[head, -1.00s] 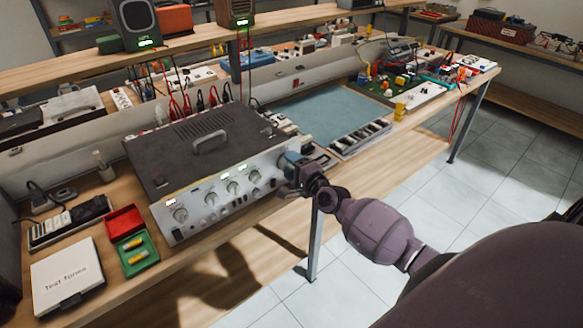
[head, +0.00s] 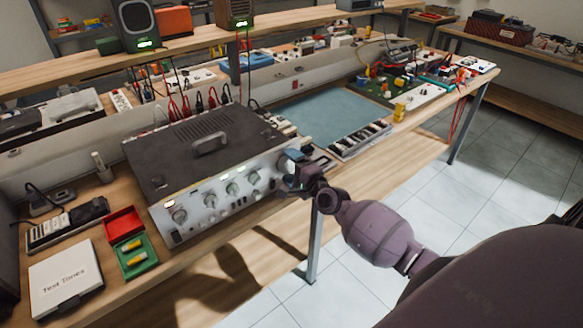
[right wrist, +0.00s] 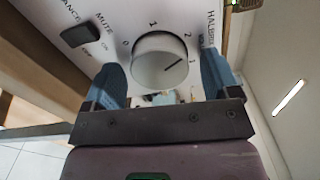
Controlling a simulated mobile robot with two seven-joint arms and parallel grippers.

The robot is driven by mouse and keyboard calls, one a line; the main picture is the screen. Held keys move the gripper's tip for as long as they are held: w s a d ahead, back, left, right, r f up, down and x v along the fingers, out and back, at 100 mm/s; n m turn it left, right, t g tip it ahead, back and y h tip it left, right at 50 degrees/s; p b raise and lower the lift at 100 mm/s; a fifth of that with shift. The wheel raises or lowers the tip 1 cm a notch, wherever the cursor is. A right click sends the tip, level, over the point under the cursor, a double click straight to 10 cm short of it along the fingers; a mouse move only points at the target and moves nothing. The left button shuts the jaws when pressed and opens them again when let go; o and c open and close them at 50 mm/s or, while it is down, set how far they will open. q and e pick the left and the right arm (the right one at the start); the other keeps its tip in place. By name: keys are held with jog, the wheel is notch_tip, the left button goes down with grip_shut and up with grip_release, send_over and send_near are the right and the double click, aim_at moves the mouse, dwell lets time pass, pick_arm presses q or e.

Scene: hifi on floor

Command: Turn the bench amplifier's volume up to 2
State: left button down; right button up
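The bench amplifier (head: 165,160) is a dark-topped box with a silver front panel of knobs, standing on the wooden bench. Its large volume knob (head: 286,163) is at the right end of the panel. In the right wrist view the pale round knob (right wrist: 158,58) has a scale marked 0, 1, 2, 3 around it. Its dark pointer line points right, between 2 and 3 and nearer 3. My right gripper (right wrist: 165,80) is open, its blue fingers on either side of the knob with visible gaps. It also shows in the head view (head: 291,175). My left gripper is not in view.
A MUTE switch (right wrist: 82,35) is left of the knob. A white "Test Tones" case (head: 65,283) and red-and-green box (head: 132,257) lie left of the amplifier. A blue mat (head: 330,118) and a tray of small parts (head: 360,140) lie to its right. Tiled floor is open in front.

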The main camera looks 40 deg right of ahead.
jog(key=s, duration=1)
jog(key=shift+s+d, duration=0.4)
dwell(0.4)
jog(key=s+a+f+n+g, duration=0.2)
jog(key=s+a+f+n, duration=0.1)
jog(key=s+n, duration=0.3)
jog(key=s+a+f+n+g+h, duration=0.1)
jog(key=s+a+f+n+g, duration=0.1)
jog(key=s+a+f+n, duration=0.2)
jog(key=s+a+f+n+g, duration=0.2)
jog(key=s+a+f+n, duration=0.2)
jog(key=s+n, duration=0.5)
notch_tip(320, 180, down, 3)
jog(key=shift+s+a+r+g, duration=0.15)
jog(key=shift+a+g, duration=0.1)
jog(key=shift+g, duration=0.05)
